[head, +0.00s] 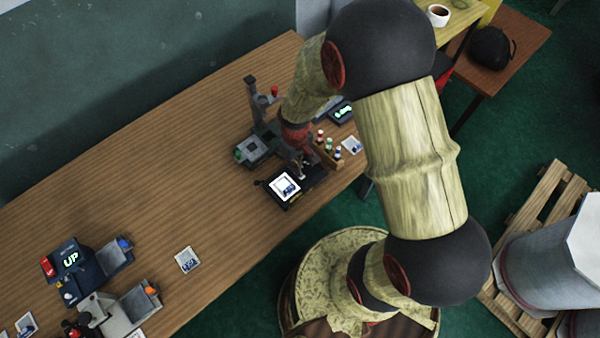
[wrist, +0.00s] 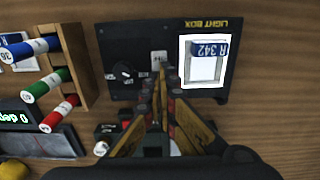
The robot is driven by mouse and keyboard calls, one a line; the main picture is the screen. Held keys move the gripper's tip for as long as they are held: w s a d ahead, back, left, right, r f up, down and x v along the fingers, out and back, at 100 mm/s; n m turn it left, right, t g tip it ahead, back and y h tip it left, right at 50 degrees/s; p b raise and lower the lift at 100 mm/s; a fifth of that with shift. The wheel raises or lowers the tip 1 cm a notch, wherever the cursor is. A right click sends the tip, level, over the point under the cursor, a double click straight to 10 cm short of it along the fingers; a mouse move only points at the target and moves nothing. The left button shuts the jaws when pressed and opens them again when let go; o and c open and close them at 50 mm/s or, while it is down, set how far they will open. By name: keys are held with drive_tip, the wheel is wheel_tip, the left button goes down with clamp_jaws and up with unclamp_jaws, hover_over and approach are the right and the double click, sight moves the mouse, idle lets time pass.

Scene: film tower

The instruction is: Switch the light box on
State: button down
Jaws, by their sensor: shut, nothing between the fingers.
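The light box (head: 276,186) is a dark flat box on the wooden table, with a bright white panel; it also shows in the wrist view (wrist: 130,40). Its panel (wrist: 185,76) glows white around a film card (wrist: 208,48) marked R 342. A small pale switch (wrist: 159,57) sits on the box left of the panel, right at my fingertips. A round black knob (wrist: 123,70) is left of the switch. My gripper (head: 300,172) is shut and empty over the box, its tips (wrist: 160,72) close to the switch. I cannot tell whether they touch it.
A wooden rack (wrist: 75,60) with several coloured vials stands beside the box. A grey device with a post (head: 255,148) is just behind. Another card (head: 187,260) lies on the table, and a dark device reading UP (head: 85,272) stands at left. The table between is mostly clear.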

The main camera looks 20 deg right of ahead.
drive_tip(key=shift+r+p, duration=2.5)
drive_tip(key=shift+r, duration=0.95)
drive_tip(key=shift+s, duration=0.25)
drive_tip(key=s+r+m+t+b, duration=0.1)
drive_tip(key=s+r, duration=0.3)
drive_tip(key=r, duration=0.6)
drive_tip(key=s+r+m+t, duration=0.1)
drive_tip(key=s+r, duration=0.4)
drive_tip(key=r, duration=0.5)
drive_tip(key=s+r+m+t+b, duration=0.1)
drive_tip(key=s+r+t, duration=0.2)
drive_tip(key=r, duration=0.8)
drive_tip(key=shift+s+m+t+b, duration=0.3)
drive_tip(key=shift+s, duration=0.45)
